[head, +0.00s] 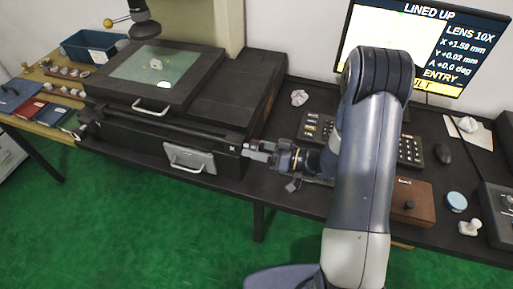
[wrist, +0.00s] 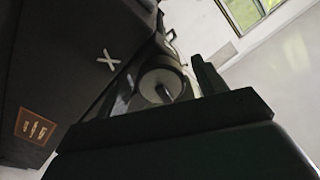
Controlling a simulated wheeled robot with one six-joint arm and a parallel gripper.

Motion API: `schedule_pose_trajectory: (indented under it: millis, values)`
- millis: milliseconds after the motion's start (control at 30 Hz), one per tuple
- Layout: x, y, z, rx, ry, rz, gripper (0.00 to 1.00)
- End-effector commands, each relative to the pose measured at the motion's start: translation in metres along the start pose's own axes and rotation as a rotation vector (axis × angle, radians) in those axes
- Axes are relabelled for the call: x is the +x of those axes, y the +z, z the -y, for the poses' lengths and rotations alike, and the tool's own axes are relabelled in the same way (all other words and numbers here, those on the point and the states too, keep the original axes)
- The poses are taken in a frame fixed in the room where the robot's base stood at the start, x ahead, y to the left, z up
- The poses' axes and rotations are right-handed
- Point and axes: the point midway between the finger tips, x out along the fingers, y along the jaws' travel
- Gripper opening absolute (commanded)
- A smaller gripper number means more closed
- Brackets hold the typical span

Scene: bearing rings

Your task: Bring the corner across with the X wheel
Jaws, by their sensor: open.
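The X wheel (wrist: 160,86) is a grey round knob on the dark side of the machine, beside a white X mark (wrist: 107,60). My gripper (head: 258,151) is open at the right end of the machine base. In the wrist view its dark fingers show around the near side of the wheel; I cannot tell whether they touch it. In the head view the wheel is mostly hidden by the fingers. A small pale part (head: 156,64) lies on the glass stage (head: 150,72). The screen (head: 428,45) reads "LINED UP", "LENS 10X", X +1.59 mm, Y +0.02 mm, A +0.0 deg.
A keypad (head: 411,152), mouse (head: 443,153), brown box (head: 412,200) and blue round tin (head: 456,201) stand on the right bench. A blue bin (head: 92,46) and several small rings (head: 64,71) stand at the left.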

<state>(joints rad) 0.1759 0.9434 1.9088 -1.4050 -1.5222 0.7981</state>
Motion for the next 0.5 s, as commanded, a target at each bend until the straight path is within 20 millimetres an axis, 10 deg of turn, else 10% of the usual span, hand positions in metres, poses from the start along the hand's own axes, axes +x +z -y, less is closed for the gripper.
schedule_pose_trajectory:
  millis: [500]
  values:
    - [-0.034, 0.000, -0.002, -0.002, 0.005, -0.003, 0.66]
